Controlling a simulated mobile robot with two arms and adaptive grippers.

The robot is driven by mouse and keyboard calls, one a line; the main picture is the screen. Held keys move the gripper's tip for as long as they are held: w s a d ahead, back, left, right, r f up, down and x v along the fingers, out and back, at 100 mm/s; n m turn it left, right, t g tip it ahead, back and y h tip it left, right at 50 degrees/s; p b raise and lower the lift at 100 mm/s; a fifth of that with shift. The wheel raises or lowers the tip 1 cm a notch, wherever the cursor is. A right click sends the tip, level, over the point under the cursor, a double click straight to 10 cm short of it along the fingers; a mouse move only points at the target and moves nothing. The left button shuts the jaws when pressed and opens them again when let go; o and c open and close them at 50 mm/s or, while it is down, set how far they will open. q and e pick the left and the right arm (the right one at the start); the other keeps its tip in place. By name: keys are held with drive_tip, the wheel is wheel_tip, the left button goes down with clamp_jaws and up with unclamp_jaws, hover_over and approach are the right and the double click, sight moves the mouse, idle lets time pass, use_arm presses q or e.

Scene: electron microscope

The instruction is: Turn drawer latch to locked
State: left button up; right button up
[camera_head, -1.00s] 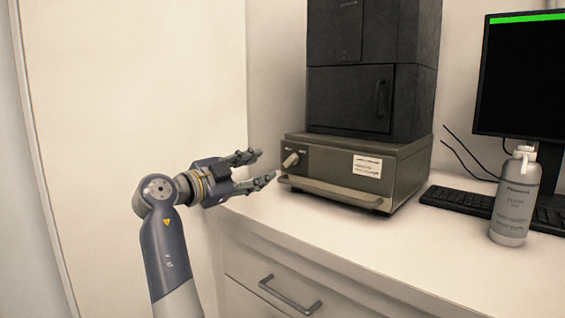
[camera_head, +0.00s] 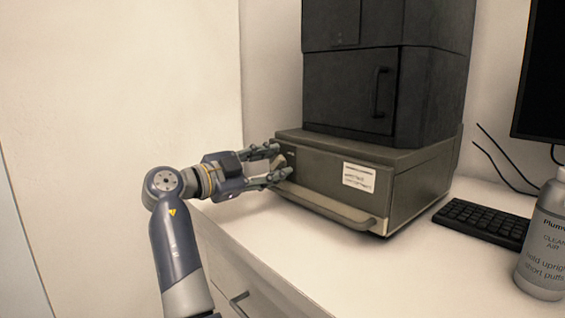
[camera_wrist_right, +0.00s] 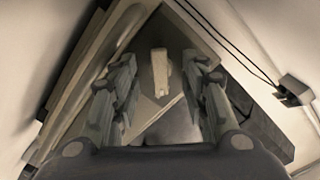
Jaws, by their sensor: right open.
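The drawer latch (camera_head: 281,160) is a small pale lever on the upper left front of the grey-brown drawer unit (camera_head: 318,162). It is partly hidden by my fingers in the head view. My right gripper (camera_head: 278,164) is open at the latch, one finger above it and one below. In the right wrist view the latch (camera_wrist_right: 160,72) shows as a short light bar between the open fingers (camera_wrist_right: 160,88), with a gap on both sides. I cannot tell the latch's exact angle in the head view. My left gripper is not in view.
A long bar handle (camera_head: 325,207) runs along the drawer front below the latch. A dark cabinet (camera_head: 350,90) stands on the unit. A keyboard (camera_head: 482,222), a spray bottle (camera_head: 545,245) and a monitor (camera_head: 545,75) are at the right. The white counter (camera_head: 290,245) in front is clear.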

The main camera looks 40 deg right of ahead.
drive_tip(key=shift+a, duration=0.1)
clamp_jaws()
